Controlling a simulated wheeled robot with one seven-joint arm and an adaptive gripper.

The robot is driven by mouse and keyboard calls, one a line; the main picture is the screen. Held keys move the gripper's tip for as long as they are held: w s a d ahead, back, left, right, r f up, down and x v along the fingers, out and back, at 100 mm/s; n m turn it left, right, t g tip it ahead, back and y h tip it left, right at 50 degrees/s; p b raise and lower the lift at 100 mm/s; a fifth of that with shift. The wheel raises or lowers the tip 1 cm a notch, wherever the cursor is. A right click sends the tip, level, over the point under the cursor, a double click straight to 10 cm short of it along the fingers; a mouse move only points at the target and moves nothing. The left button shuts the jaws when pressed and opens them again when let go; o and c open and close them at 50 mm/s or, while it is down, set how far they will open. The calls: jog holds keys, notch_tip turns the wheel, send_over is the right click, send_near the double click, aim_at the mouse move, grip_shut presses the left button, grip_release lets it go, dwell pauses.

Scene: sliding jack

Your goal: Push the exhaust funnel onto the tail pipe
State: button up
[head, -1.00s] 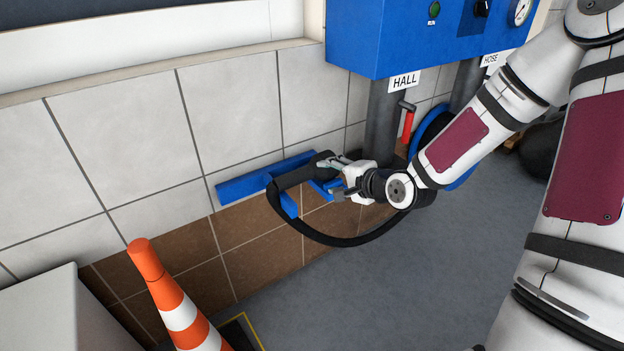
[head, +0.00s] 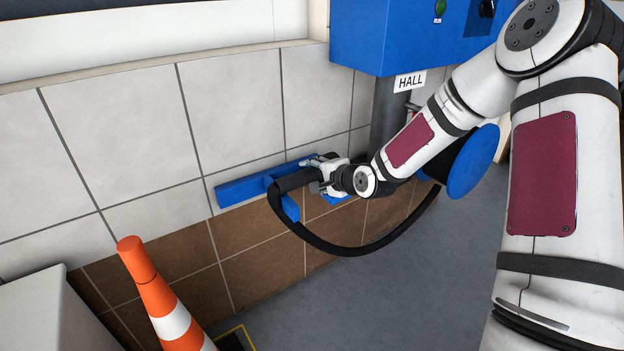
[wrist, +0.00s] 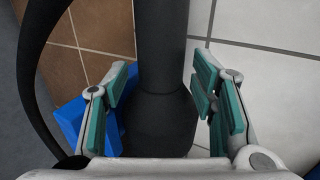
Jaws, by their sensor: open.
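The exhaust funnel (wrist: 160,122) is a dark flared piece on a black hose (head: 330,245). In the wrist view it lies between the teal pads of my gripper (wrist: 165,75), its wide end toward the palm. The fingers are open and straddle it; whether they touch it I cannot tell. In the head view my gripper (head: 318,170) is at the hose end by the wall and hides most of the funnel. The hose end rests by a blue wall bracket (head: 240,186). No tail pipe is visible in these frames.
A blue box (head: 385,35) with a HALL sign and a grey post (head: 392,112) stand to the right. A blue disc (head: 474,162) is beyond my forearm. An orange-white cone (head: 155,295) and a pale cabinet (head: 50,310) are at lower left. The grey floor is clear in the middle.

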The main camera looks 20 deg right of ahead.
grip_shut()
jog(key=shift+s, duration=0.1)
dwell(0.3)
jog(key=shift+r+p, duration=0.55)
jog(key=shift+r, duration=0.1)
jog(key=s+a+p+v, duration=0.1)
jog(key=a+p+v, duration=0.1)
jog(key=p+v, duration=0.7)
jog(key=v, duration=0.7)
jog(key=shift+s+f+p, duration=0.15)
jog(key=shift+s+p, duration=0.2)
jog(key=shift+s, duration=0.15)
